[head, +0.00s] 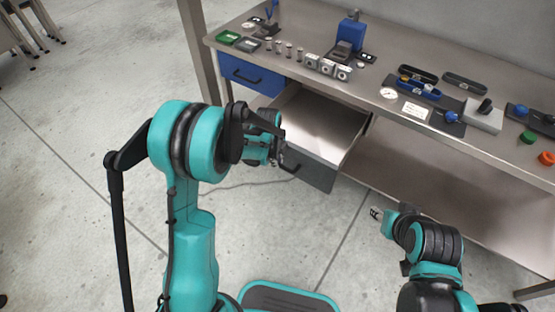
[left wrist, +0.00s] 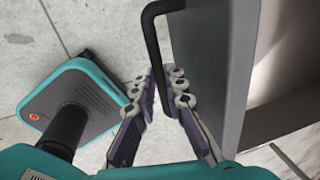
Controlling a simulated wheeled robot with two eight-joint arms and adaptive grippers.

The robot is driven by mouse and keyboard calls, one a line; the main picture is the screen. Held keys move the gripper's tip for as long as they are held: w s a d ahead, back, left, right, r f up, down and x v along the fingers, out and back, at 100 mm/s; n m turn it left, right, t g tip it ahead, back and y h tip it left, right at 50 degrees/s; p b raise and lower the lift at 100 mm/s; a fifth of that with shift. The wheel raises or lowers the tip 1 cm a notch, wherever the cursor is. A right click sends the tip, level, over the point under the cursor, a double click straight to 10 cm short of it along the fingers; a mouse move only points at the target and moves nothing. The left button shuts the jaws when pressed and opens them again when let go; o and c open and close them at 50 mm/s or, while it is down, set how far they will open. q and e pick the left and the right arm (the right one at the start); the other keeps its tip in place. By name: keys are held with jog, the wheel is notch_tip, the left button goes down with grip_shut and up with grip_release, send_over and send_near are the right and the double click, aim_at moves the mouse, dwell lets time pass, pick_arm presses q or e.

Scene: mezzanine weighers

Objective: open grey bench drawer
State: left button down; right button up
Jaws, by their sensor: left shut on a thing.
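The grey bench drawer (head: 312,170) stands pulled out from under the bench, and its bare inside shows. Its dark handle (head: 288,162) is on the front panel. My left gripper (head: 278,163) is at the handle. In the left wrist view the fingers (left wrist: 165,95) are closed around the lower part of the black handle bar (left wrist: 152,45), beside the grey drawer front (left wrist: 208,50). My right gripper (head: 377,213) is in front of the bench's lower shelf, away from the drawer; its fingers are too small to judge.
A blue drawer (head: 252,76) is shut to the left of the grey one. The bench top (head: 300,38) carries small weights, dials, trays and a blue device (head: 351,32). A lower shelf (head: 425,185) runs under the bench.

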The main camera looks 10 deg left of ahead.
pick_arm(q)
jog(key=c, duration=1.6)
grip_release()
jog(key=shift+o, duration=0.2)
notch_tip(320, 180, up, 12)
jog(key=s, duration=0.2)
jog(key=shift+a, duration=0.35)
jog(key=shift+f, duration=0.1)
jog(key=shift+s, duration=0.1)
jog(key=s+a+r+n+t, duration=0.1)
jog(key=s+r+n+t, duration=0.1)
jog(key=s+n, duration=0.8)
jog(key=s+a+r+n+t, duration=0.1)
jog(key=s+r+n+t, duration=0.2)
jog(key=s+n, duration=0.7)
jog(key=shift+r+n+y, duration=0.4)
jog(key=shift+r+n, duration=0.4)
jog(key=shift+n, duration=0.1)
